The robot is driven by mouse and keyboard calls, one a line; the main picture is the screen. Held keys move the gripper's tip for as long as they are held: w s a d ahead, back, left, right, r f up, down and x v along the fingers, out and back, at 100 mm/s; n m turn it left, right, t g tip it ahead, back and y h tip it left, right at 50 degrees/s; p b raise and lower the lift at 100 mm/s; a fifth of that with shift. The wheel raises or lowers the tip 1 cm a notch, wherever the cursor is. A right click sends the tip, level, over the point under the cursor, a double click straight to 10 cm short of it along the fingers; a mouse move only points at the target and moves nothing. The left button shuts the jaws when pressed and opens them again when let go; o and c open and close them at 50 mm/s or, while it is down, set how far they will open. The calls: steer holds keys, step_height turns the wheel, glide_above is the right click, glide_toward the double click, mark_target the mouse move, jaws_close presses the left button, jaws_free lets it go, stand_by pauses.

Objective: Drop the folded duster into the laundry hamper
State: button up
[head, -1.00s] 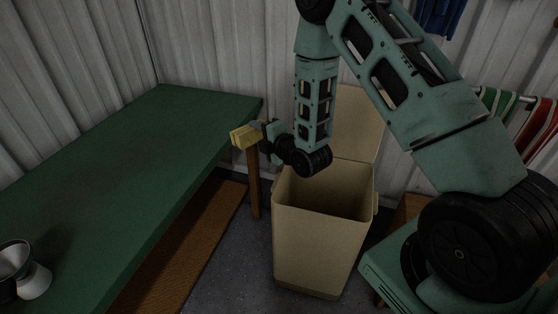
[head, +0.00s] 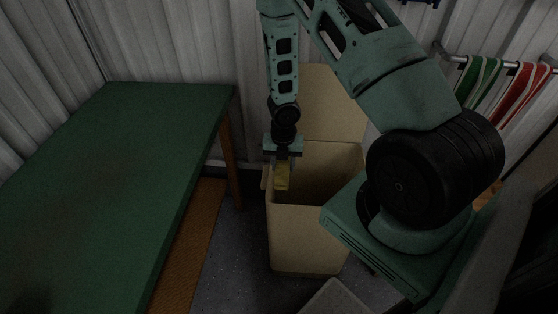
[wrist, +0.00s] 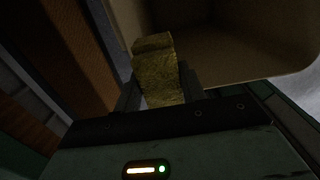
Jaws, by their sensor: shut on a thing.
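The folded duster (head: 282,176) is a small yellow block. My gripper (head: 283,166) is shut on it and points down at the left part of the laundry hamper's opening. In the wrist view the duster (wrist: 158,72) sits between the two dark fingers, with the hamper's inside (wrist: 225,45) just beyond it. The laundry hamper (head: 308,240) is a tall tan bin with its lid (head: 330,100) raised against the wall. I cannot tell whether the duster is below the rim. The hamper's floor is hidden in shadow.
A rail with striped cloths (head: 510,88) is at the right by the wall. Dark floor shows between table and hamper.

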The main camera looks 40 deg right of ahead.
steer(key=shift+r, duration=0.5)
steer(key=o, duration=1)
steer(key=shift+o, duration=0.2)
step_height(320, 180, up, 17)
steer(key=p, duration=1)
steer(key=shift+r, duration=0.15)
